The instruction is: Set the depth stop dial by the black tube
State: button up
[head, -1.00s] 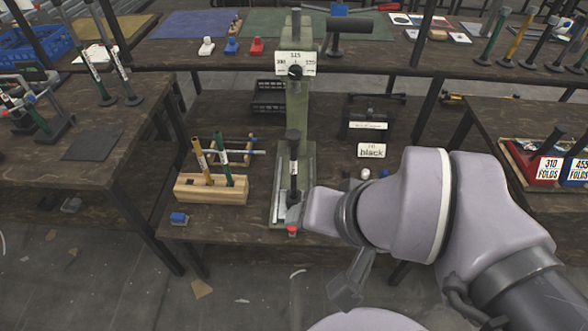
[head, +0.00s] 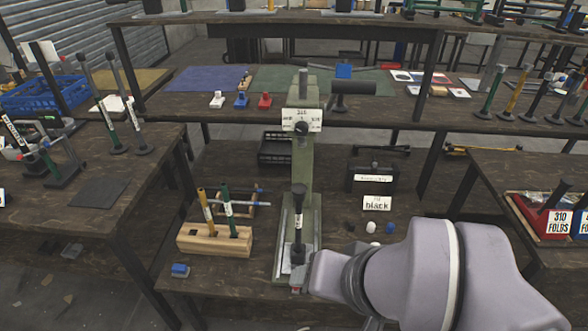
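The green press (head: 299,175) stands on the middle bench. Its depth stop dial is a black knob (head: 301,127) in front of a white plate (head: 302,119) with numbers too small to read surely. The black tube (head: 298,222) stands upright on the press base, with a pale label around it. A white card (head: 377,203) reading "black" is to the right. My gripper (head: 299,272) is low by the tube's foot, well below the dial, at the end of my pale arm. Its fingers are too small and partly hidden to show whether they are open or touch the tube.
A wooden block (head: 214,240) with a yellow and a green tube is left of the press. A blue block (head: 180,270) lies at the bench's front edge. White and blue caps (head: 372,227) sit to the right. A black hammer-like handle (head: 352,88) juts right beside the press top.

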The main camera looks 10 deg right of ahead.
aim_at(301, 127)
jog(key=i+j, duration=0.15)
jog(key=j, duration=0.2)
jog(key=i+j, duration=0.2)
jog(key=j, duration=0.2)
jog(key=i+j, duration=0.15)
jog(key=j, duration=0.2)
jog(key=i+j, duration=0.2)
jog(key=j, duration=0.2)
